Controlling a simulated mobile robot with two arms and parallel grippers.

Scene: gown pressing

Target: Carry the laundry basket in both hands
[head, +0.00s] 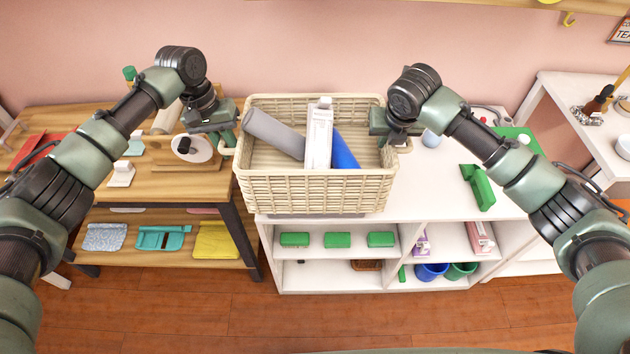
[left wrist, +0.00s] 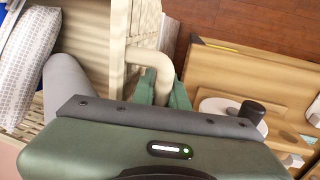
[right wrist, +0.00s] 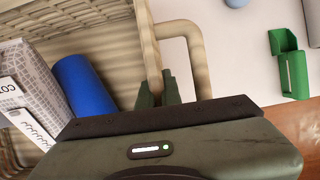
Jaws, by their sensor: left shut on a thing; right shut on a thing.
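The laundry basket (head: 315,190) is cream and woven, in the middle of the head view, in front of and over the white shelf unit's top. It holds a grey roll (head: 272,133), a white printed carton (head: 319,135) and a blue roll (head: 344,151). My left gripper (head: 228,142) is shut on the basket's left handle, which also shows in the left wrist view (left wrist: 150,55). Whether the basket's underside touches the white top is hidden.
A wooden table (head: 215,184) on the left holds a white and black round item (head: 192,149) and red cloth. The white shelf unit (head: 440,185) holds green boxes and blue and green buckets below. A green object (head: 478,187) lies on its top, right of the basket.

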